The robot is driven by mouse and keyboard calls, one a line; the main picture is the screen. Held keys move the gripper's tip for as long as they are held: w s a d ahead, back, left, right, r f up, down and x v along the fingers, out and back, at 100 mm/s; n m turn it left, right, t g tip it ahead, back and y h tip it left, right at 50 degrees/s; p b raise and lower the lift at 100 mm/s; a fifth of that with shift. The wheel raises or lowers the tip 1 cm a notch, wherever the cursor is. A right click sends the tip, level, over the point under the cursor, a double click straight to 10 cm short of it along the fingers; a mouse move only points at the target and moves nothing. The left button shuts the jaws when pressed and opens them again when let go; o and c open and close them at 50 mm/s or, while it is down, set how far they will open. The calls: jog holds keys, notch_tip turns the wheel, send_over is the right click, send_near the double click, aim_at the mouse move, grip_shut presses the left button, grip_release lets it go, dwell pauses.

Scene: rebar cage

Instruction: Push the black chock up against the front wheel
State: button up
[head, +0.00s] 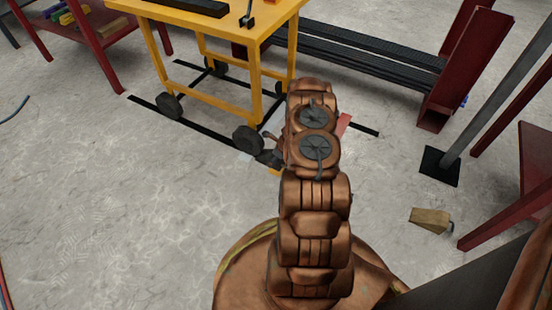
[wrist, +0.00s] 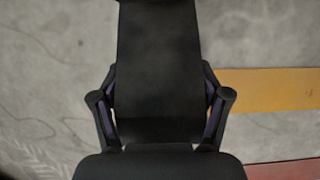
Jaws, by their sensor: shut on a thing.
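The yellow cart (head: 255,42) stands on black wheels. Its nearest wheel (head: 247,139) is just left of my arm's end in the head view. In the wrist view the black chock (wrist: 158,70) fills the middle, between the fingers of my gripper (wrist: 160,112), which is shut on it. In the head view a small dark shape (head: 268,157) shows low by that wheel; I cannot tell chock from gripper there. My arm hides most of this spot. Whether the chock touches the wheel cannot be seen.
A yellow floor strip (wrist: 270,90) and a red one (wrist: 285,170) lie beside the chock. A tan wedge (head: 430,220) lies on the floor at right, near red frames and a grey post (head: 490,102). Dark bars (head: 360,58) lie behind the cart.

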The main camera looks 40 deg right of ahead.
jog(key=shift+w+a, duration=0.2)
jog(key=shift+w, duration=0.1)
jog(key=shift+w+a+f, duration=0.1)
jog(key=shift+w+a, duration=0.05)
jog(key=shift+w, duration=0.15)
jog(key=shift+w+a, duration=0.25)
jog(key=shift+w, duration=0.35)
jog(key=o, duration=1.5)
jog(key=shift+a+f, duration=0.1)
jog(key=shift+c, duration=0.2)
jog(key=shift+o, duration=1.2)
jog(key=shift+s+d, duration=0.1)
jog(key=shift+d, duration=0.15)
jog(key=shift+s+d+r, duration=0.15)
jog(key=shift+s+r, duration=0.05)
jog(key=shift+r, duration=0.45)
jog(key=shift+v, duration=5.35)
